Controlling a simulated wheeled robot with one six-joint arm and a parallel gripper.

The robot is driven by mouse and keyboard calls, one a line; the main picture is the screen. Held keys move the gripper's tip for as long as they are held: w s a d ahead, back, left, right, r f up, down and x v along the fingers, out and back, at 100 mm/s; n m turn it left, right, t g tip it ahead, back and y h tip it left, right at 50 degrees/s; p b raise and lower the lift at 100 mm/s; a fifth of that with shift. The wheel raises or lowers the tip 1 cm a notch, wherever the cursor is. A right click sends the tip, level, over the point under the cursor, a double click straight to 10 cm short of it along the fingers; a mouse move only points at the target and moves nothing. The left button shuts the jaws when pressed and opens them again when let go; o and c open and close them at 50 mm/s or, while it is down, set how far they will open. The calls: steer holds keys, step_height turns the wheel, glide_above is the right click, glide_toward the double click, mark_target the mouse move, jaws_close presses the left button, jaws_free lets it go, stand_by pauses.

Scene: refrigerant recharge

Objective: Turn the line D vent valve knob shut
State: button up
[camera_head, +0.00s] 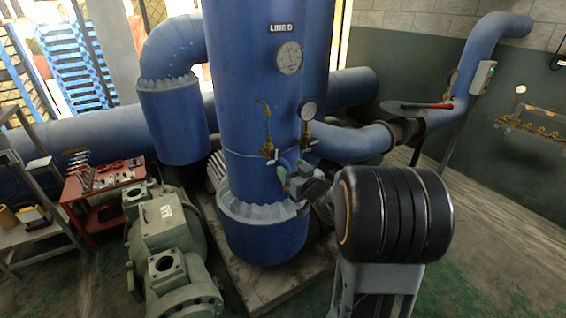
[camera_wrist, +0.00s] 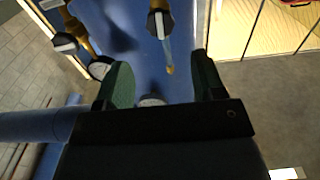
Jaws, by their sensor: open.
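The blue upright pipe (camera_head: 245,90) carries a LINE D label (camera_head: 284,27). Two brass valves with dark knobs sit low on it. The left valve (camera_head: 267,142) has a bare hooked tube, which looks like a vent; its knob (camera_wrist: 156,22) shows in the wrist view beyond my fingers. The right valve (camera_head: 305,140) bears a small gauge (camera_head: 308,111); its knob (camera_wrist: 64,43) is at upper left in the wrist view. My gripper (camera_head: 292,174) is just below the valves. In the wrist view my gripper (camera_wrist: 161,62) is open, its green fingers apart with nothing gripped.
A large dial gauge (camera_head: 289,57) sits higher on the pipe. A blue side pipe (camera_head: 350,141) runs right, with a red-handled item (camera_head: 418,106) beyond. A green pump (camera_head: 168,240) and a red tool cart (camera_head: 80,188) stand left. Floor is open at right.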

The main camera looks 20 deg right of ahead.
mark_target(276, 155)
steer(key=w, duration=0.5)
steer(key=w+a+p, duration=0.1)
steer(key=w, duration=0.2)
steer(key=c, duration=0.9)
steer(key=shift+r+m+p, duration=0.15)
steer(key=shift+m+p, duration=0.25)
steer(key=shift+m, duration=0.4)
steer(key=m+p, duration=0.1)
steer(key=m, duration=0.1)
steer(key=shift+m, duration=0.4)
steer(key=shift+f, duration=0.2)
steer(key=m+p, duration=0.2)
steer(key=m, duration=0.1)
steer(key=shift+r, duration=0.1)
steer(key=shift+m, duration=0.7)
